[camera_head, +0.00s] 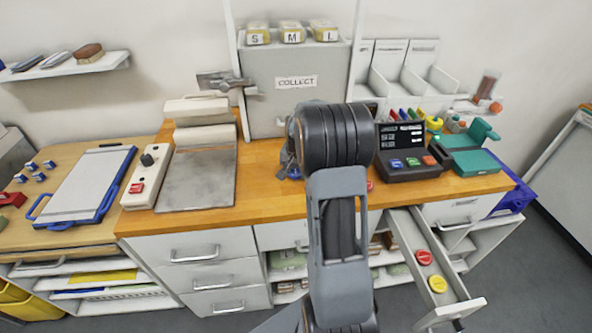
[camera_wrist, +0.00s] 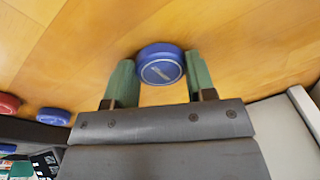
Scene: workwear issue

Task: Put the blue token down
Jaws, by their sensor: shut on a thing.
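My gripper (camera_wrist: 160,82) is shut on the blue token (camera_wrist: 160,65), a round disc with a pale mark on its face. The token sits between the two green fingers, over the wooden worktop (camera_wrist: 90,50). I cannot tell whether it touches the wood. In the head view my own arm hides the token and most of the gripper. In the wrist view a second blue token (camera_wrist: 53,116) and a red token (camera_wrist: 8,104) lie to the left, apart from the gripper.
An open drawer (camera_head: 405,235) at the right holds a red token (camera_head: 424,257) and a yellow token (camera_head: 437,284). A dark device with coloured buttons (camera_head: 408,165) stands on the worktop's right. The grey COLLECT cabinet (camera_head: 290,105) stands behind. A metal plate (camera_head: 198,180) is at the left.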

